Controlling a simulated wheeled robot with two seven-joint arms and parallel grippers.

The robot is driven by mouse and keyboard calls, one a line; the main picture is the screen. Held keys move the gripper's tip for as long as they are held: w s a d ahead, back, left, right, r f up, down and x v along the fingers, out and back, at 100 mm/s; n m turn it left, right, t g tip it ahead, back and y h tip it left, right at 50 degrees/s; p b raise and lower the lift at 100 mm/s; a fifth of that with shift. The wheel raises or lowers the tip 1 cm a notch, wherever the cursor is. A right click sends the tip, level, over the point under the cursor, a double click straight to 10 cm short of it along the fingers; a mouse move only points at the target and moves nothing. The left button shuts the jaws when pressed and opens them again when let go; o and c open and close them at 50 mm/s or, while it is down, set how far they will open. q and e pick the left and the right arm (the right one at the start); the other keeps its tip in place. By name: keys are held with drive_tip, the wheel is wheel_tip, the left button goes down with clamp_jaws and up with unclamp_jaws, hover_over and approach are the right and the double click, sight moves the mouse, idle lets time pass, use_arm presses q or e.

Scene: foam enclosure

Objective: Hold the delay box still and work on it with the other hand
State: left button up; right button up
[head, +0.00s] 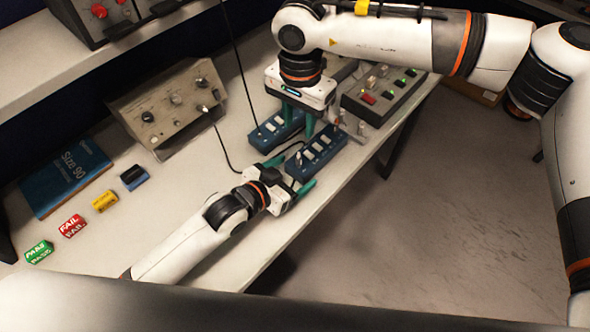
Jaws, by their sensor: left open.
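I take the delay box to be one of two blue boxes with white switches; which one is unclear. The nearer blue box (322,153) lies on the bench. My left gripper (297,169) is open at its near left end, one teal finger on each side; I cannot tell if they touch it. The other blue box (272,134) lies just behind and to the left, with a black cable at it. My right gripper (301,121) points down from above, over the space by the two boxes. Its teal fingers stand apart, with nothing visible held between them; it partly hides the farther box.
A dark box with red and green buttons (366,110) stands right of the grippers, by small grey cylinders. A beige instrument (168,103) stands behind left. A blue book (66,178) and small coloured blocks lie left. The bench's front edge (350,182) is close.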

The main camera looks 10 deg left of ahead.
sight(299, 153)
use_arm(q)
drive_tip(key=shift+x, duration=0.85)
drive_tip(key=shift+c, duration=0.3)
drive_tip(key=c, duration=1.2)
drive_tip(key=shift+c, duration=0.6)
use_arm(e)
drive_tip(key=shift+o, duration=1.2)
drive_tip(key=n, duration=0.2)
drive_tip(key=f+n, duration=0.1)
drive_tip(key=shift+s+a+n, duration=0.1)
drive_tip(key=shift+n, duration=0.3)
drive_tip(key=n, duration=0.2)
drive_tip(key=f+n, duration=0.1)
drive_tip(key=n, duration=0.2)
drive_tip(key=shift+f, duration=4.65)
clamp_jaws()
